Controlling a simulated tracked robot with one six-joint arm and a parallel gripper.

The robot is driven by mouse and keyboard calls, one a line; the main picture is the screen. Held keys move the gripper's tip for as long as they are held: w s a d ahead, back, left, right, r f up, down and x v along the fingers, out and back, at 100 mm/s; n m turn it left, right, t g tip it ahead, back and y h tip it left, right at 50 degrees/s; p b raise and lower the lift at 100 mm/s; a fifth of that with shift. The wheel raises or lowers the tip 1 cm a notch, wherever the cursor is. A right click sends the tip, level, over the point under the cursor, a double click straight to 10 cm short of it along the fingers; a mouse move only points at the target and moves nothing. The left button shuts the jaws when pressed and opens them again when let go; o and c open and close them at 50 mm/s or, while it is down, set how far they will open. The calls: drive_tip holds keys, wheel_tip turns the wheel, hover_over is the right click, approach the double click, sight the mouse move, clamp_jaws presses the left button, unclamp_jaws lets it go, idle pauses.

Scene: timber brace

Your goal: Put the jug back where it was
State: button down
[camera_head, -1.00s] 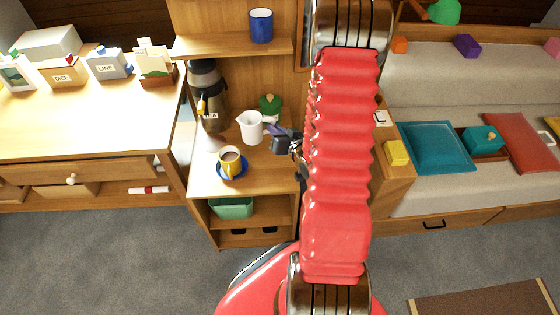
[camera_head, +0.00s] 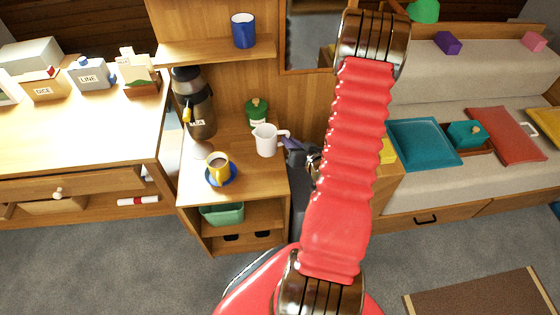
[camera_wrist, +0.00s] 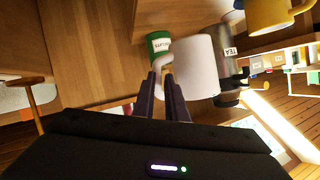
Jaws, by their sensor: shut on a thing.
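The white jug (camera_head: 265,141) is over the right part of the wooden cabinet top, in front of the green-lidded canister and right of the yellow cup. Its handle points right. My gripper (camera_head: 287,142) is at the handle side and shut on the handle. In the wrist view the jug (camera_wrist: 196,68) fills the middle beyond the gripper (camera_wrist: 164,76), whose fingers meet at its handle. I cannot tell whether the jug's base touches the cabinet top.
The yellow cup (camera_head: 218,163) stands on a blue saucer (camera_head: 222,181). The green-lidded canister (camera_head: 257,112) and a dark tea urn (camera_head: 195,105) stand behind. A blue mug (camera_head: 243,31) is on the upper shelf (camera_head: 205,49). The cabinet top (camera_head: 255,181) is bare at front right.

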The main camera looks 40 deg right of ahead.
drive_tip(key=shift+f, duration=2.55)
drive_tip(key=shift+f, duration=0.15)
drive_tip(key=shift+f, duration=1.95)
drive_tip(key=c, duration=1.8)
unclamp_jaws()
drive_tip(key=v, duration=1.2)
